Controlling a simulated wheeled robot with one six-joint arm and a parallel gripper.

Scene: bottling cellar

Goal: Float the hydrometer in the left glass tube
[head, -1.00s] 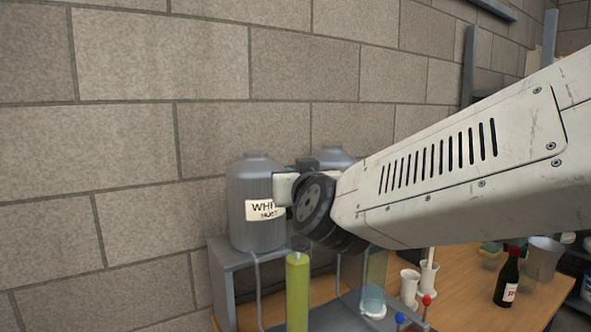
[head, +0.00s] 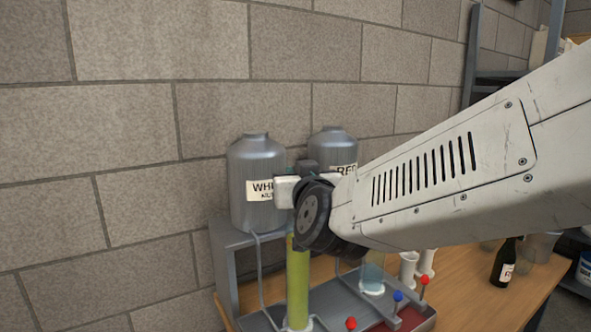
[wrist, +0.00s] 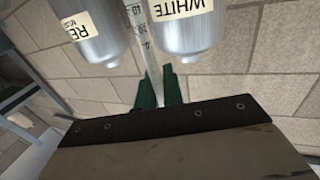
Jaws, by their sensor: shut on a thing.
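My gripper (wrist: 159,88) shows in the wrist view with its green fingers close together. It is shut on the hydrometer (wrist: 140,28), a pale, narrow stem with scale marks reaching up between the two tanks in that view. In the head view my arm's wrist covers most of the gripper and I cannot make out the hydrometer. The left glass tube (head: 298,285), full of yellow-green liquid, stands upright below and just left of my wrist. Its top edge is close to my wrist in the picture. The right glass tube (head: 373,272) is partly hidden under my arm.
Two grey tanks, white must (head: 256,160) and red must (head: 333,145), stand on a grey shelf (head: 228,240) against the block wall. A tray with red and blue knobs (head: 398,296) is in front. A dark bottle (head: 505,265) and white cups (head: 408,268) are at right.

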